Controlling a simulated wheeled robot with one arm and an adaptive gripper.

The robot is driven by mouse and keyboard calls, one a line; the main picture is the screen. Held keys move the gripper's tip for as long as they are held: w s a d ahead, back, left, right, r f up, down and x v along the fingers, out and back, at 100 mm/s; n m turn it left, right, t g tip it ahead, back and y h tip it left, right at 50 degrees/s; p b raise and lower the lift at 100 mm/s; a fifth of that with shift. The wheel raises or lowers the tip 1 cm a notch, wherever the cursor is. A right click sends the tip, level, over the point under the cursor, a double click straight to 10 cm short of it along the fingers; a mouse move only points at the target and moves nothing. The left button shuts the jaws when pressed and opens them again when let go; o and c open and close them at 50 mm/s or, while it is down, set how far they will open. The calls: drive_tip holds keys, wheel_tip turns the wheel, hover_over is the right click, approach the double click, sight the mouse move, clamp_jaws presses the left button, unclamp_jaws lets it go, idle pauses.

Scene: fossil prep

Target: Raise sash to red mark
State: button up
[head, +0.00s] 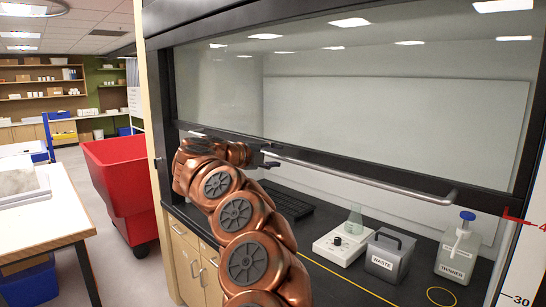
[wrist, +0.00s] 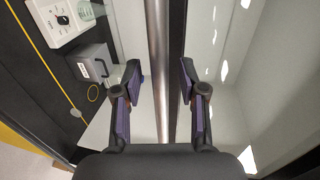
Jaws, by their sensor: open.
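The fume hood sash (head: 215,85) is a large glass pane with a black bottom rail (head: 395,178). A silver bar handle (head: 360,180) runs along the rail. The red mark (head: 513,216) is on the scale at the right post, and the rail's right end looks about level with it. My gripper (head: 268,158) is at the handle's left part. In the wrist view my gripper (wrist: 160,78) is open, with the handle (wrist: 159,45) between its fingers and a gap on each side. The exact contact is hidden in the head view.
Below the sash stand a stirrer plate (head: 340,246) with a flask (head: 354,218), a grey waste container (head: 388,256) and a thinner bottle (head: 458,250). A red bin (head: 120,180) stands left of the hood. A white-topped table (head: 45,212) is at far left.

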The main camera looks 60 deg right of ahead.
drive_tip(key=v, duration=1.2)
drive_tip(key=shift+r, duration=0.1)
